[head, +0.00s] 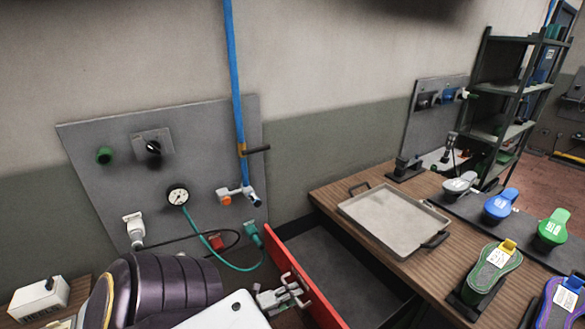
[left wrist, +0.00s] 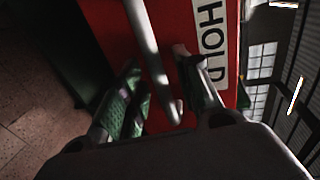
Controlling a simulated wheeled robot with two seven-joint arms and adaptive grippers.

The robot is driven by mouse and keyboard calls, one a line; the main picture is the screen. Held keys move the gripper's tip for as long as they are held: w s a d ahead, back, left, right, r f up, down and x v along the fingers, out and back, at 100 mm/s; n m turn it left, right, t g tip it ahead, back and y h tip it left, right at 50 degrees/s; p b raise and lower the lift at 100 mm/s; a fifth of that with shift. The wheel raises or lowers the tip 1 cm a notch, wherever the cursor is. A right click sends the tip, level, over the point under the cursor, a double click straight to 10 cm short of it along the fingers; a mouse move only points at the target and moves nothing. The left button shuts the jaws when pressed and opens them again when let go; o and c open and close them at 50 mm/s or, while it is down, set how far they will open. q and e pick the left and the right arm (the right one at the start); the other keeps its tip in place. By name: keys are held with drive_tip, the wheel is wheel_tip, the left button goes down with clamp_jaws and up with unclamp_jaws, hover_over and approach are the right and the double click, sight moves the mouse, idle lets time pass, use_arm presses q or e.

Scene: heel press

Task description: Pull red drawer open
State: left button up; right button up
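The red drawer (head: 308,278) stands open under the wooden bench, with its grey inside showing behind the red front. In the left wrist view the red front (left wrist: 172,22) fills the middle, with a white label reading HOLD. A metal bar handle (left wrist: 150,50) runs down across it. My left gripper (head: 284,294) is at the outer face of the front. In the left wrist view its fingers (left wrist: 162,88) are apart on either side of the bar, with gaps visible, so it looks open around the handle. My right gripper is not in view.
A wall panel (head: 100,135) with a gauge (head: 177,196) and hoses is left of the drawer. A shelf rack (head: 510,88) stands at back right.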

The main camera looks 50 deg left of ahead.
use_arm(q)
drive_tip(key=shift+s+r, duration=0.1)
drive_tip(key=v, duration=1.1)
drive_tip(key=shift+s, duration=0.4)
drive_tip(key=shift+a, duration=0.1)
idle(0.6)
drive_tip(key=s+d+f+n+g+y, duration=0.1)
drive_tip(key=s+d+f+n+g, duration=0.15)
drive_tip(key=f, duration=0.55)
drive_tip(key=s+d+f+n+g, duration=0.15)
drive_tip(key=f+n, duration=0.25)
drive_tip(key=f, duration=0.4)
drive_tip(key=s+d+f+n+g+y, duration=0.1)
drive_tip(key=s+d+f+n+g, duration=0.15)
drive_tip(key=f, duration=0.65)
drive_tip(key=s+d+f+n+g+h, duration=0.1)
drive_tip(key=s+d+f+n+g, duration=0.6)
drive_tip(key=s+d+f, duration=0.4)
drive_tip(key=d+f+g, duration=0.1)
drive_tip(key=d+f, duration=0.3)
drive_tip(key=f, duration=0.1)
drive_tip(key=shift+n, duration=0.3)
